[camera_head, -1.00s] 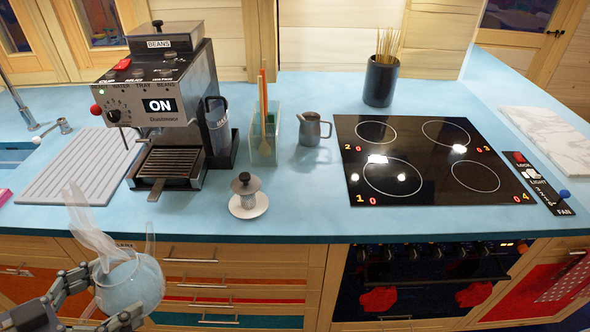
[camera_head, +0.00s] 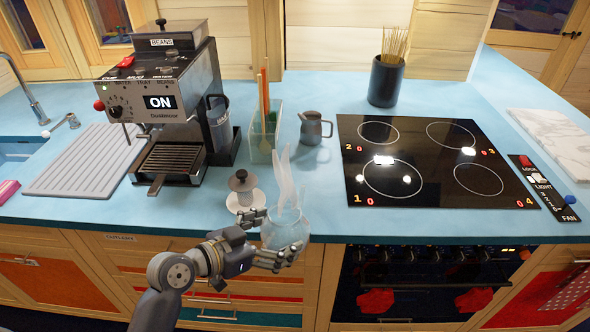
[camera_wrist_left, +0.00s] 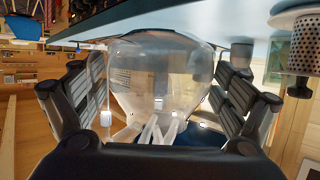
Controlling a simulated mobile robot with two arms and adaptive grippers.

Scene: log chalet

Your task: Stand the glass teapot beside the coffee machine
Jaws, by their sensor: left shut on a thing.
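The clear glass teapot (camera_head: 285,228) is held in front of the blue counter's front edge, to the right of the coffee machine (camera_head: 172,110). My left gripper (camera_head: 276,239) is shut on its round body, with a finger set on each side. In the left wrist view the teapot (camera_wrist_left: 160,75) fills the space between the fingers of the left gripper (camera_wrist_left: 158,100). Pale translucent shapes rise from the teapot in the head view. The coffee machine stands on the counter at the back left, its display reading ON. My right gripper is not in view.
A tamper on a round base (camera_head: 243,190) stands close behind the gripper. A glass holder with sticks (camera_head: 264,135), a grey metal jug (camera_head: 314,128) and a black hob (camera_head: 430,160) stand farther right. A grey ribbed mat (camera_head: 85,163) lies left of the machine.

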